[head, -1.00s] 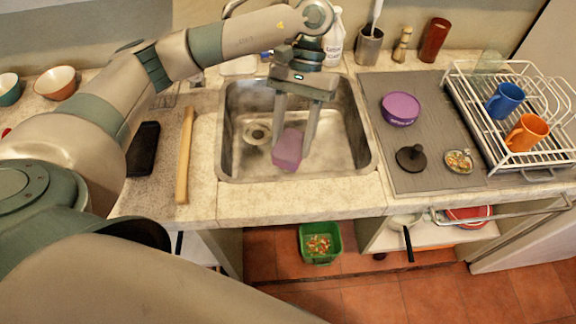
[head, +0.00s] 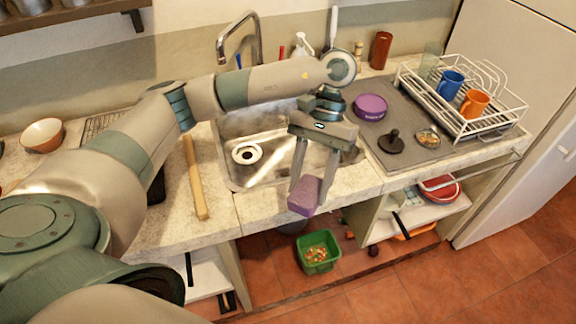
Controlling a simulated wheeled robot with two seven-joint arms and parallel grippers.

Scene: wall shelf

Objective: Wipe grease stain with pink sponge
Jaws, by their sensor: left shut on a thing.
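My left gripper (head: 312,182) points downward in front of the sink and is shut on a purple-pink sponge (head: 305,196). The sponge hangs between the fingertips, in the picture over the counter's front edge; its exact height above the counter I cannot tell. I cannot make out a grease stain in this view. My right gripper is not in view.
A grey mat (head: 385,115) holds a purple tin (head: 370,106) and a black knobbed object (head: 391,142). A white dish rack (head: 480,118) stands at the right. A green bin (head: 318,252) is on the floor below.

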